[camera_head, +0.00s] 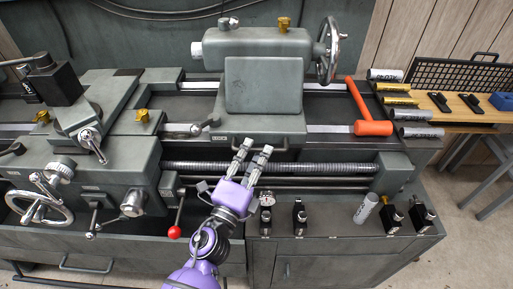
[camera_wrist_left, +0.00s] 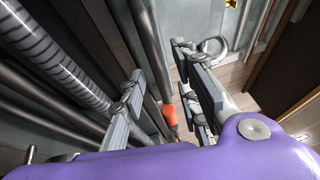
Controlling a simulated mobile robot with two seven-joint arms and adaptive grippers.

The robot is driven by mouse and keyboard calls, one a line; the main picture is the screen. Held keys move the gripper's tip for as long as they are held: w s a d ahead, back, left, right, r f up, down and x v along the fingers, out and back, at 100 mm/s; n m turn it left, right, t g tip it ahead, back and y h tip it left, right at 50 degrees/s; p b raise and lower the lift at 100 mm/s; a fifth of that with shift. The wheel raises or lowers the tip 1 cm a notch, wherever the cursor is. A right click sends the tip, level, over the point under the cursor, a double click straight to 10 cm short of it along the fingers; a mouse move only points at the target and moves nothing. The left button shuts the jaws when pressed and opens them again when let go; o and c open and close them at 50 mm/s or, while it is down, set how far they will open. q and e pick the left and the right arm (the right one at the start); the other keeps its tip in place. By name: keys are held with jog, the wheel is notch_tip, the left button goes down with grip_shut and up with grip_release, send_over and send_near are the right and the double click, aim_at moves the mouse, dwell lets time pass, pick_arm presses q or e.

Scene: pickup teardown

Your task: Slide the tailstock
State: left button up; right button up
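The tailstock (camera_head: 262,88) is a large grey casting on the lathe bed, with a handwheel (camera_head: 329,50) at its right end. A bar handle (camera_head: 236,147) runs along the front of its base, by a small label and a lever. My left gripper (camera_head: 256,147) reaches up from below in the head view, its fingertips at or just in front of this handle. Its two fingers stand apart with nothing clearly between them, as the left wrist view (camera_wrist_left: 160,62) also shows. I cannot tell whether they touch the handle. My right gripper is not in view.
An orange mallet (camera_head: 373,128) lies on the bed to the right of the tailstock. The carriage (camera_head: 95,110) stands at the left. The lead screw (camera_head: 270,168) runs below the bed. A red-knobbed lever (camera_head: 175,231) is left of my arm. Small tool holders (camera_head: 299,217) stand on the cabinet below.

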pick_arm(q)
jog(key=shift+x, duration=1.2)
jog(key=shift+f, duration=0.1)
grip_shut()
jog(key=shift+a, duration=0.1)
